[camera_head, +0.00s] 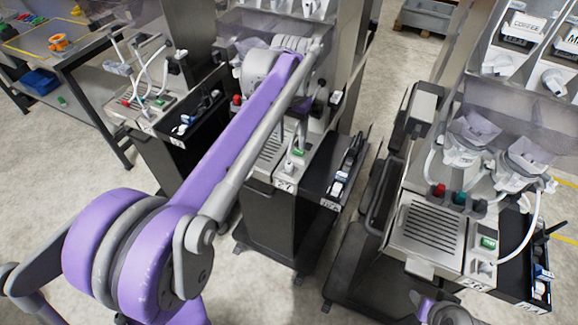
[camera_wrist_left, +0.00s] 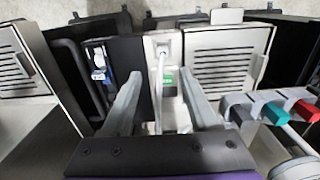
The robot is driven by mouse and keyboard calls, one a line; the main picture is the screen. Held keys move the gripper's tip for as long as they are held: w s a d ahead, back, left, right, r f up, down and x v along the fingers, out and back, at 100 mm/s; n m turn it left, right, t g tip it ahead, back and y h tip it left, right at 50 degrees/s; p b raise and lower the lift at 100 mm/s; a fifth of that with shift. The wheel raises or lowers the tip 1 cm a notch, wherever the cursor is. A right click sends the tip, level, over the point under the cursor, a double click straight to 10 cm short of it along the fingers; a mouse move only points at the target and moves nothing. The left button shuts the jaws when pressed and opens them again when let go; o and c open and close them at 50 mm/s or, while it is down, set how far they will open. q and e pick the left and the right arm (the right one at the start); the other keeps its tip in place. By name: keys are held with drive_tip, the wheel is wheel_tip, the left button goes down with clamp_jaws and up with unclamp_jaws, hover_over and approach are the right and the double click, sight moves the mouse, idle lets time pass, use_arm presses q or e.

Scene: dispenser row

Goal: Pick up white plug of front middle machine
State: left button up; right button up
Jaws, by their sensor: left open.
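The front middle machine (camera_head: 275,200) stands in the centre of the head view, partly hidden by my left arm. Its white plug (camera_head: 286,176) appears at the front panel beside a green switch (camera_head: 298,153); it is small there. In the left wrist view a white plug (camera_wrist_left: 162,46) with a thin cable sits on the white panel beyond my fingertips. My left gripper (camera_wrist_left: 162,76) is open and empty above the panel, with the cable and green switch (camera_wrist_left: 168,80) showing between its fingers.
A drip grate (camera_wrist_left: 222,65) lies right of the panel and a dark tray (camera_wrist_left: 100,65) left of it in the wrist view. Red and teal knobs (camera_wrist_left: 273,113) are close to the right finger. Another machine (camera_head: 440,230) stands at right, with floor between.

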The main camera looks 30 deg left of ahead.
sight(289, 163)
use_arm(q)
wheel_tip(289, 163, down, 4)
drive_tip(key=shift+s, duration=0.1)
drive_tip(key=f, duration=0.5)
drive_tip(key=shift+a+f, duration=0.3)
drive_tip(key=shift+f, duration=0.05)
clamp_jaws()
